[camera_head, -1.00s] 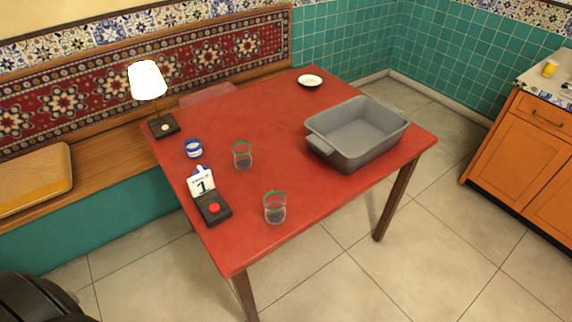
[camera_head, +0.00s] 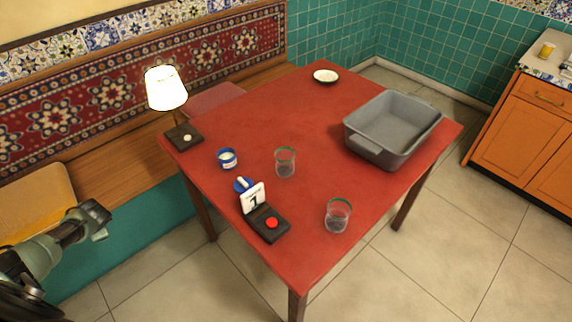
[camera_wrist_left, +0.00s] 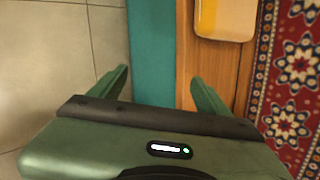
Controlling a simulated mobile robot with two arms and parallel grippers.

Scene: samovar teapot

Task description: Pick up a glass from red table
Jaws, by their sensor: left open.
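The red table (camera_head: 300,120) stands in the middle of the head view. Two clear glasses with green rims stand upright on it: one glass (camera_head: 285,162) near the table's middle, the other glass (camera_head: 338,216) near the front edge. My left arm comes in at the lower left of the head view, off the table and well apart from both glasses. In the left wrist view my left gripper (camera_wrist_left: 160,85) has its two green fingers spread with nothing between them. It is over the floor and bench side. My right gripper is not in view.
On the table are a grey bin (camera_head: 392,130), a lamp (camera_head: 168,100), a blue-and-white tin (camera_head: 227,158), a card stand with a red button (camera_head: 268,222) and a small plate (camera_head: 325,76). A wooden bench (camera_head: 120,170) runs along the left wall. An orange cabinet (camera_head: 520,130) stands at right.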

